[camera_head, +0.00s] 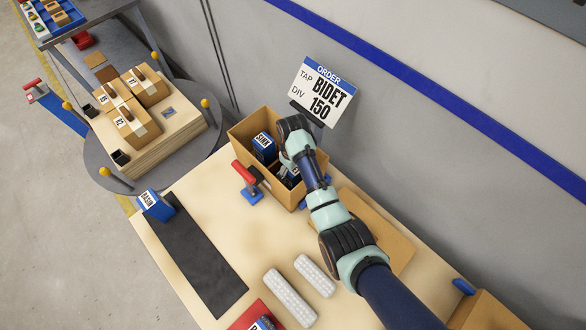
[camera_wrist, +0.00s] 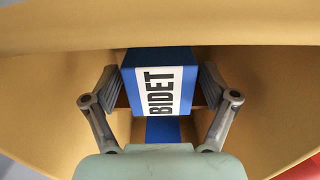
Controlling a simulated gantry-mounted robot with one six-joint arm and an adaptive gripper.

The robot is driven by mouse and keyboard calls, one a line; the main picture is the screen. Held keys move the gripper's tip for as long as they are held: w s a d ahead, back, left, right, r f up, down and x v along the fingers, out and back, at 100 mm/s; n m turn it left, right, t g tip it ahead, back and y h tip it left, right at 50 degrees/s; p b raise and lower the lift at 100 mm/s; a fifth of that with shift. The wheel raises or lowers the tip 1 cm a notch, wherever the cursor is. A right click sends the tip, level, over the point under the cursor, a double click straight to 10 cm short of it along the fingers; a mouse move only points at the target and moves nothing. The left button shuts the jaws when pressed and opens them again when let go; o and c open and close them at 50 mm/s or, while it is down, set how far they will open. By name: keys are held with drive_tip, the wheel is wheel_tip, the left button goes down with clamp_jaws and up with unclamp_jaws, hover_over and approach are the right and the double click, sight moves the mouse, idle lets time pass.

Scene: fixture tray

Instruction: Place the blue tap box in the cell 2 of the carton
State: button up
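A blue box with a white BIDET label (camera_wrist: 160,92) stands inside the open cardboard carton (camera_head: 237,138), between my gripper's fingers. My gripper (camera_wrist: 160,82) reaches down into the carton. Its two fingers stand one at each side of the box with a narrow gap at each, so it looks open. A second blue box (camera_head: 264,147) with a white label sits in the left part of the carton. In the head view my wrist hides much of the carton's right side, and the cell numbers cannot be read.
An order sign (camera_head: 322,91) reading TAP, DIV, BIDET 150 stands behind the carton. A red-handled tool (camera_head: 245,178) is at its front left. Another blue box (camera_head: 156,205) stands on the dark strip (camera_head: 195,255). Two white pads (camera_head: 290,298) lie in front. A round table holds several small cartons (camera_head: 136,124).

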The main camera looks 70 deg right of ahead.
drive_tip(key=shift+r, duration=0.1)
wheel_tip(320, 180, up, 12)
drive_tip(key=p, duration=0.2)
idle(0.5)
drive_tip(key=w+a+r+t, duration=0.1)
drive_tip(key=w+a, duration=0.2)
drive_tip(key=w+a+r+n+t+h, duration=0.1)
drive_tip(key=w+a, duration=0.2)
drive_tip(key=a, duration=0.1)
drive_tip(key=w+a+r+t+h, duration=0.1)
drive_tip(key=w+a, duration=0.2)
drive_tip(key=a, duration=0.1)
drive_tip(key=shift+w+a+n, duration=0.25)
drive_tip(key=shift+w+n, duration=0.15)
drive_tip(key=w+a+r+n+t, duration=0.1)
drive_tip(key=w+a+r+t, duration=0.2)
drive_tip(key=a, duration=0.5)
drive_tip(key=a+r+n+t, duration=0.1)
drive_tip(key=a+r+t, duration=0.25)
drive_tip(key=a, duration=0.55)
drive_tip(key=s+a+r+n+t+y, duration=0.1)
drive_tip(key=s+a+r+t+y, duration=0.1)
drive_tip(key=a+r, duration=0.7)
drive_tip(key=shift+s+a+t, duration=0.65)
drive_tip(key=shift+s+a, duration=0.2)
drive_tip(key=shift+a, duration=0.3)
